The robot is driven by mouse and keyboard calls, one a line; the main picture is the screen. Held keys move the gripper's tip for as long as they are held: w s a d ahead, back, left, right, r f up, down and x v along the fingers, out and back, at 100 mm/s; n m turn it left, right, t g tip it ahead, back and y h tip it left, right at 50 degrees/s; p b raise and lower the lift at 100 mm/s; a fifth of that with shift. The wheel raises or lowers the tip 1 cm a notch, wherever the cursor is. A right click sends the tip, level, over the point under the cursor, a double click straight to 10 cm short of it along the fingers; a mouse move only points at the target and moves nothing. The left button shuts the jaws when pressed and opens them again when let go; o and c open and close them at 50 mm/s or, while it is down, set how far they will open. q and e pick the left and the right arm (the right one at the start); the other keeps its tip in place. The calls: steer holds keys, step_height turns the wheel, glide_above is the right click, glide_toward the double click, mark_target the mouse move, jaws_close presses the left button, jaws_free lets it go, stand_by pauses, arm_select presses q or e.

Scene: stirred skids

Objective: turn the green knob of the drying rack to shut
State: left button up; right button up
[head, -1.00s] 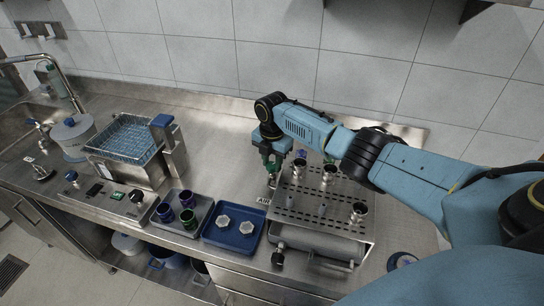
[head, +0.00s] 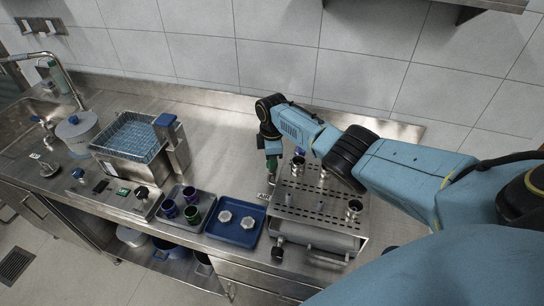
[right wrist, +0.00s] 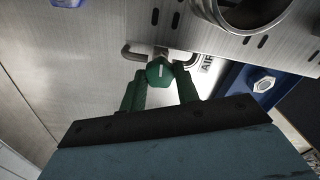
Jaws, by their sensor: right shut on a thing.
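The drying rack (head: 296,213) is a perforated steel box with several metal cups standing on its top. My right gripper (head: 272,168) is at the rack's back left corner, pointing down. In the right wrist view, its two green fingers (right wrist: 160,88) are closed on the sides of the green knob (right wrist: 160,71), a faceted knob with a pale mark on its face. A bent metal pipe (right wrist: 133,52) runs beside the knob, and an AIR label (right wrist: 207,63) is close by. In the head view the gripper hides the knob. My left gripper is not in view.
A blue tray (head: 236,240) with two pale hexagonal pieces lies left of the rack. Left of it are a grey tray with dark cups and a fryer-like unit with a wire basket (head: 131,135). The tiled wall rises behind.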

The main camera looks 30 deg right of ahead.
steer(key=shift+m, duration=0.7)
steer(key=o, duration=1)
steer(key=shift+r, duration=0.15)
steer(key=shift+r+p, duration=0.3)
steer(key=shift+p, duration=0.05)
step_height(320, 180, up, 13)
steer(key=shift+f+p, duration=0.2)
steer(key=shift+p, duration=0.25)
steer(key=shift+s+f, duration=0.1)
